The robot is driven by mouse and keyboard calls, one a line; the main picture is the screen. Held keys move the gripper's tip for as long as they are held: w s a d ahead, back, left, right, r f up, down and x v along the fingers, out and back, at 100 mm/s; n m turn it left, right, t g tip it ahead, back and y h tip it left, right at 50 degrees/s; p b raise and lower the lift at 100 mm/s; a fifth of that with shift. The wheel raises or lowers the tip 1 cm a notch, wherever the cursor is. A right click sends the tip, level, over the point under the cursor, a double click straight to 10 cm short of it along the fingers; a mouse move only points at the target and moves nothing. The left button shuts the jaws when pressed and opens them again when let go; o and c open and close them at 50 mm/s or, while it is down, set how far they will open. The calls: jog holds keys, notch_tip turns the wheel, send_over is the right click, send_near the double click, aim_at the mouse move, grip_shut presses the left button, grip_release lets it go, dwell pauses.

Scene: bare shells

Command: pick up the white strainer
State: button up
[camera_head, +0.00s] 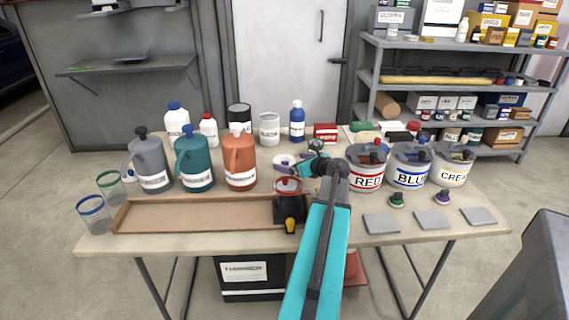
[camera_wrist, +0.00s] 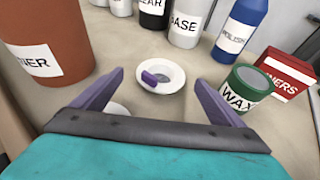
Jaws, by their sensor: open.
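The white strainer (camera_wrist: 173,72) appears to be the round white dish with a grey centre and a short purple piece on its near left side. It stands on the table ahead of my gripper (camera_wrist: 159,82), framed between the purple fingertips. It also shows in the head view (camera_head: 282,159), partly behind my gripper (camera_head: 290,166). My gripper is open, with nothing between its fingers. A second white rounded thing (camera_wrist: 117,108) shows nearer to the palm, mostly hidden by my gripper, and I cannot tell what it is.
An orange jug (camera_head: 240,160) stands close at left. A green wax tin (camera_wrist: 240,88) and a red box (camera_wrist: 284,74) are close at right. White, black and blue containers line the back. A wooden tray (camera_head: 190,214) and paint buckets (camera_head: 409,168) flank my arm.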

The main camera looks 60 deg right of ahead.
jog(key=shift+x, duration=2.45)
jog(key=shift+s+d, duration=0.1)
jog(key=c, duration=1.1)
jog(key=shift+r, duration=0.1)
jog(key=shift+c, duration=0.2)
notch_tip(320, 180, up, 10)
jog(key=shift+p, duration=0.3)
